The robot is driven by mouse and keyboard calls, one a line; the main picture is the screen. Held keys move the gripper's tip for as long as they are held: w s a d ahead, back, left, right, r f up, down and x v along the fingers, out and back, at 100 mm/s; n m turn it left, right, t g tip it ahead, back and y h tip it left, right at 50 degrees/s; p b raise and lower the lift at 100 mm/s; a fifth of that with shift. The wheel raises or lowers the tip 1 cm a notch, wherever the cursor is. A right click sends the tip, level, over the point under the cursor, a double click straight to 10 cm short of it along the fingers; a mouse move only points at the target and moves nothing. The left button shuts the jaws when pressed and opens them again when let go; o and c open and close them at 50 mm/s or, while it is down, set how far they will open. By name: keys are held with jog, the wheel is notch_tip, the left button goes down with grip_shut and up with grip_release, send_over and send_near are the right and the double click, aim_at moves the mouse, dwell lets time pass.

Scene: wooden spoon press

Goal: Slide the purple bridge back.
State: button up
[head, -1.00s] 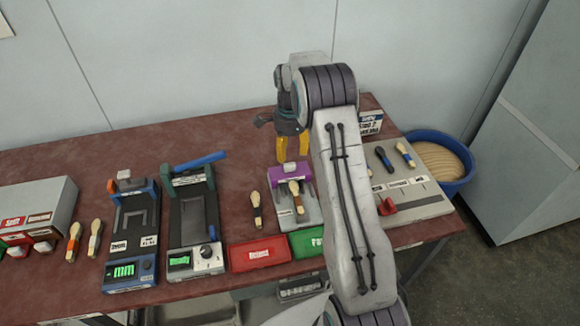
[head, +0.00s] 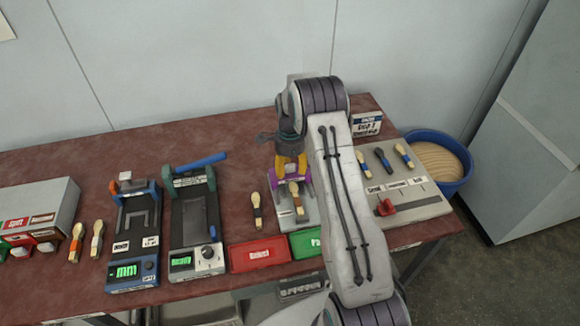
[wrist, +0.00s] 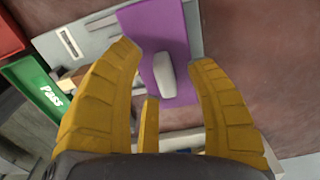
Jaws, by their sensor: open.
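The purple bridge (head: 276,182) spans a grey fixture (head: 301,213) on the table, partly hidden behind my gripper in the head view. In the wrist view the purple bridge (wrist: 168,30) carries a pale grey knob (wrist: 164,74). My gripper (head: 290,165) is open just above the bridge. In the wrist view its yellow fingers (wrist: 168,68) stand on either side of the knob, apart from it as far as I can see. A wooden spoon (head: 296,199) lies on the fixture in front of the bridge.
A loose spoon (head: 257,210) lies left of the fixture. The red tray (head: 260,254) and green tray (head: 305,243) are in front. A grey slider board (head: 400,190) with several spoons is to the right, and a press device (head: 194,220) to the left.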

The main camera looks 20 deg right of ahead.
jog(key=shift+f, duration=0.2)
jog(key=shift+o, duration=0.2)
grip_shut()
dwell(0.4)
